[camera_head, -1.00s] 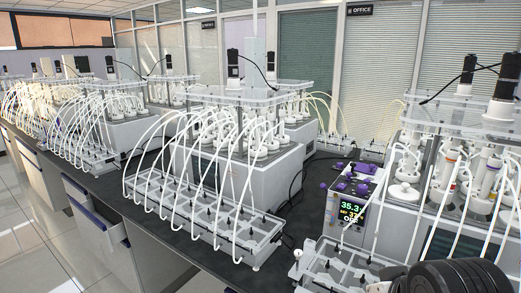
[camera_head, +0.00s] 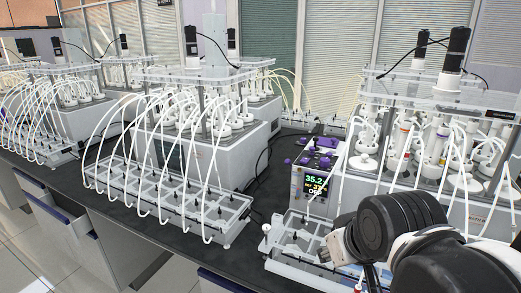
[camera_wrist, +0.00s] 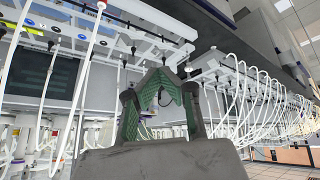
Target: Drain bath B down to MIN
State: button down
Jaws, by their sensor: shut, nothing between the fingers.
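No label naming bath B is legible. The nearest reactor bath (camera_head: 395,172) stands at the right, a grey box with a clear lid, bottles and white tubes. A controller (camera_head: 313,180) with purple parts stands at its left, its screen reading about 35.2 with a smaller line below and "OFF". No MIN mark or drain valve can be made out. My gripper (camera_wrist: 160,78) shows in the wrist view with its green-padded fingers shut and empty. In the head view my arm is at the lower right, and the gripper end (camera_head: 328,252) is over the front tray, partly hard to make out.
A clear-celled tray (camera_head: 280,262) with white tubes lies in front of the nearest bath. Another reactor bath (camera_head: 200,150) and its tray (camera_head: 165,205) stand to the left. Bare bench top shows between the trays.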

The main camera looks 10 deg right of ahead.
jog(key=w+r+n+g+p, duration=0.1)
jog(key=w+r+n, duration=0.6)
jog(key=w, duration=0.5)
jog(key=w+r+n+g+h+p, duration=0.1)
jog(key=w+n+g+p, duration=0.15)
jog(key=w+n, duration=1.5)
jog(key=w+f+n+p, duration=0.1)
jog(key=w+f, duration=0.2)
jog(key=w, duration=0.5)
jog(key=w+f+p, duration=0.1)
jog(key=w+f, duration=0.2)
jog(key=w, duration=0.5)
jog(key=x, duration=0.9)
jog(key=shift+w+d+p, duration=0.2)
jog(key=shift+d+p, duration=0.1)
jog(key=shift+p, duration=0.1)
jog(key=shift+a, duration=0.1)
